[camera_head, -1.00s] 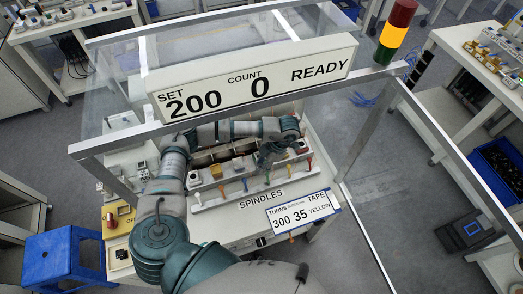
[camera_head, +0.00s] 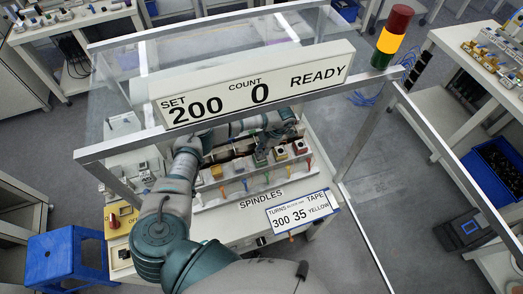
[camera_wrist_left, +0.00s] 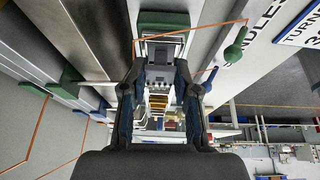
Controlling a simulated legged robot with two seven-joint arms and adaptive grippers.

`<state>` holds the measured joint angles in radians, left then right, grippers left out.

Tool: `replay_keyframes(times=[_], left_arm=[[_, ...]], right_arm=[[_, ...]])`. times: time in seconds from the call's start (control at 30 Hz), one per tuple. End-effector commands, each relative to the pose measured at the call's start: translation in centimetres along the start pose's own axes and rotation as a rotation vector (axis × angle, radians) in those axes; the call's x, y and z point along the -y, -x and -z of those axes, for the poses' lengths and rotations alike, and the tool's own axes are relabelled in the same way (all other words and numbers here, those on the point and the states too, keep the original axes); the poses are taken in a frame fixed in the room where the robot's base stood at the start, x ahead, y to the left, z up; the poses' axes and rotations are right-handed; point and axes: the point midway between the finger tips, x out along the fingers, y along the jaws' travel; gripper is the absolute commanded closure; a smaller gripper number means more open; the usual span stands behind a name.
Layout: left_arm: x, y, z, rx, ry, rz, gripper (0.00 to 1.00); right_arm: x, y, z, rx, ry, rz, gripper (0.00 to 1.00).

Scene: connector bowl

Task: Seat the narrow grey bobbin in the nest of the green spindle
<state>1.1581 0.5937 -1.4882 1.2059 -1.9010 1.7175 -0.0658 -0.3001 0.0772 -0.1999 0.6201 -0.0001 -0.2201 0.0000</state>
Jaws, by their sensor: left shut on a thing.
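My left gripper (camera_head: 262,159) reaches over the row of spindles on the winding machine. In the left wrist view its two fingers (camera_wrist_left: 160,75) are shut on a small grey part, seemingly the narrow grey bobbin (camera_wrist_left: 163,38). The fingers hide much of it. A thin orange wire crosses close to it. A green block (camera_wrist_left: 163,19), seemingly part of the green spindle, lies just beyond the fingertips, with a green-knobbed lever (camera_wrist_left: 236,45) to the right. I cannot tell whether the bobbin touches the nest. My right gripper is not in view.
Other spindles hold blocks, such as one at the left (camera_head: 217,172) and one at the right (camera_head: 299,147). The counter board (camera_head: 258,88) and metal frame bar stand above the work area. A turns sign (camera_head: 302,209) lies in front; a blue stool (camera_head: 63,255) stands left.

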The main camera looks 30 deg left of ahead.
Motion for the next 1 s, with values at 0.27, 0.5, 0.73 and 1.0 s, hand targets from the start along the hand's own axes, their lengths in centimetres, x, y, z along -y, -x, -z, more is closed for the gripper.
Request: replay_keyframes(times=[0.27,0.5,0.73,1.0], left_arm=[[0.0,-0.1,0.0,0.0,0.0,0.0,0.45],[0.0,0.3,0.0,0.002,0.0,0.0,0.45],[0.0,4.0,-0.2,0.005,0.0,-0.002,0.45],[0.0,9.8,-0.1,0.003,0.0,-0.003,0.45]], right_arm=[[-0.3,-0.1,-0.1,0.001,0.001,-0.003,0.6],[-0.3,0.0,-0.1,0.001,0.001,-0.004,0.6],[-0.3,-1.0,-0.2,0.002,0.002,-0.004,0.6],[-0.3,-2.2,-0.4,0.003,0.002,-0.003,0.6]])
